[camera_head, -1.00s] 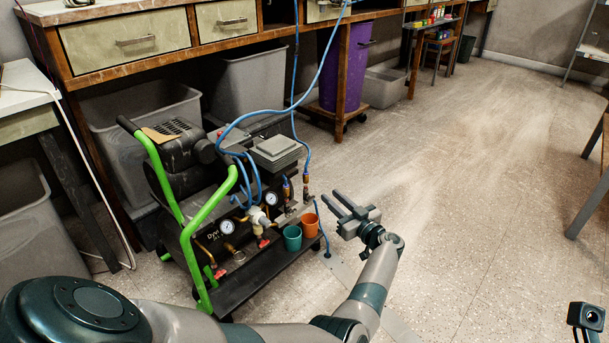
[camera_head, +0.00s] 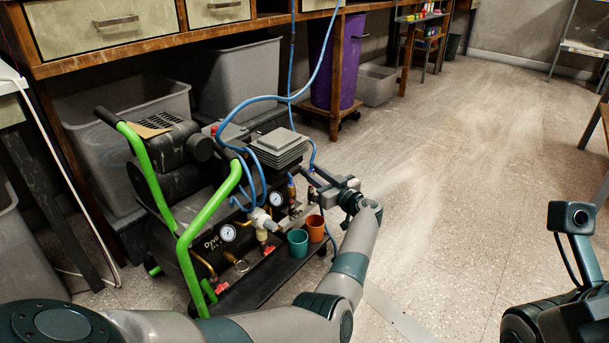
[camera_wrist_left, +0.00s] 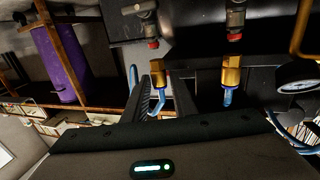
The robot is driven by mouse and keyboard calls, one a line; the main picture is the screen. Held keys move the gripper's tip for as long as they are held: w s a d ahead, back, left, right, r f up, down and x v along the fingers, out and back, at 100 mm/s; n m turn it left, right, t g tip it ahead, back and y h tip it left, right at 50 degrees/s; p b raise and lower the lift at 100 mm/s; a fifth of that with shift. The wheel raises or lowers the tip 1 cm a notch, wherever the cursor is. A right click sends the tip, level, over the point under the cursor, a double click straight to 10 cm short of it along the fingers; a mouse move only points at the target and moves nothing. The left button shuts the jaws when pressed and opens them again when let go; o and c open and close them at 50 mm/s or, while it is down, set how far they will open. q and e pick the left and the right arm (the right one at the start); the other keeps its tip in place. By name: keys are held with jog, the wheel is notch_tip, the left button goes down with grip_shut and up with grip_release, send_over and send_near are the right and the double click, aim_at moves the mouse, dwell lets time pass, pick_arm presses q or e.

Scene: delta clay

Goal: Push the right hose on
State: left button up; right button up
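The right hose is blue with a brass end (camera_wrist_left: 160,69). It stands near a red-ringed outlet (camera_wrist_left: 152,43) of the compressor, with a small gap visible between them in the wrist view. The left hose's brass end (camera_wrist_left: 231,72) is beside it, near another red-ringed outlet (camera_wrist_left: 234,37). My left gripper (camera_head: 317,186) is at the right hose, just behind the cups. In the wrist view its dark fingers (camera_wrist_left: 164,97) are apart, with the blue hose between them; contact cannot be made out. Only my right arm shows at the lower right, its gripper out of frame.
The black compressor (camera_head: 182,190) has green handles (camera_head: 160,190), gauges and a stack of grey plates (camera_head: 278,147). A teal cup (camera_head: 297,242) and an orange cup (camera_head: 315,229) stand at its front edge. Floor to the right is clear.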

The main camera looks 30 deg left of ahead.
pick_arm(q)
jog(key=shift+w+a+r, duration=0.1)
jog(key=shift+w+a, duration=0.1)
jog(key=shift+a, duration=0.3)
jog(key=shift+c, duration=0.6)
grip_shut()
jog(key=shift+f, duration=1.5)
jog(key=shift+o, duration=0.6)
grip_release()
jog(key=shift+f, duration=0.15)
jog(key=shift+d, duration=0.15)
